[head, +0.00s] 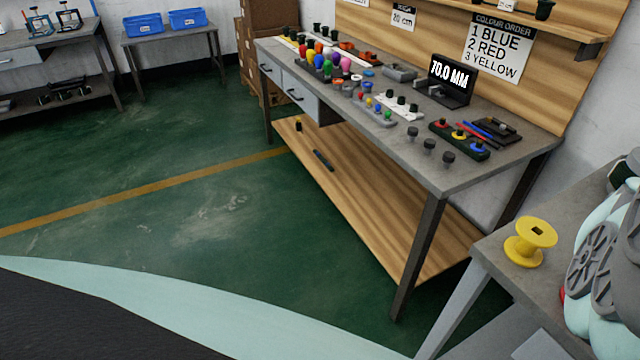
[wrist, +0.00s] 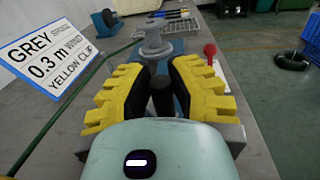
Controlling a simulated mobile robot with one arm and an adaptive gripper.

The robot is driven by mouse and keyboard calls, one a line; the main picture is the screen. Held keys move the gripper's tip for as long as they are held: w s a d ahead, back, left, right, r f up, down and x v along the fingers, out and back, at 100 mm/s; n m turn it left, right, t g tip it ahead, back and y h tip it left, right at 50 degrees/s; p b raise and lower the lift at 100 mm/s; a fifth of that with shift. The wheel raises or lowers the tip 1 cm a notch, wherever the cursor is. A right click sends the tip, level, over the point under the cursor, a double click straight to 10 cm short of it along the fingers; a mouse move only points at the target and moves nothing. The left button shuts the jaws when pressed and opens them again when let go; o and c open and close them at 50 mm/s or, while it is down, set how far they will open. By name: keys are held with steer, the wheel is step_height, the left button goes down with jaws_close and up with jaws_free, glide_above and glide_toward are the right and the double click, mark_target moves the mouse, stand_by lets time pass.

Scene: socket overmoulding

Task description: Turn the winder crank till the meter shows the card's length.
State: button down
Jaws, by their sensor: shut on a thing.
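In the wrist view my gripper (wrist: 162,78), with yellow ribbed fingers and black pads, is shut on a dark upright knob (wrist: 162,100), apparently the winder's crank handle. The fingers hide most of the crank and the winder body. A grey spool-shaped part (wrist: 153,40) stands just beyond the fingertips. The card (wrist: 50,58) at the left reads GREY, 0.3 m and YELLOW CLIP; its smaller words are only partly legible. I cannot make out a winder meter reading in the wrist view. In the head view my gripper is not clearly visible.
A red-knobbed lever (wrist: 210,52) stands right of the fingers, and a green rod crosses at the left. In the head view a yellow spool (head: 530,241) stands on the near grey table. The long workbench holds a display (head: 449,80) reading 70.0 MM. Green floor lies open at left.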

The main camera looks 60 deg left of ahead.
steer(key=shift+w+a+f+m+g+b, duration=0.2)
steer(key=shift+m+g+b, duration=0.3)
steer(key=shift+g+b, duration=0.35)
steer(key=shift+r+b, duration=0.2)
steer(key=shift+b, duration=0.1)
steer(key=c, duration=0.8)
jaws_free()
steer(key=shift+c, duration=0.2)
steer(key=a, duration=0.7)
steer(key=shift+w+a, duration=0.2)
steer(key=shift+w, duration=0.2)
steer(key=shift+o, duration=0.3)
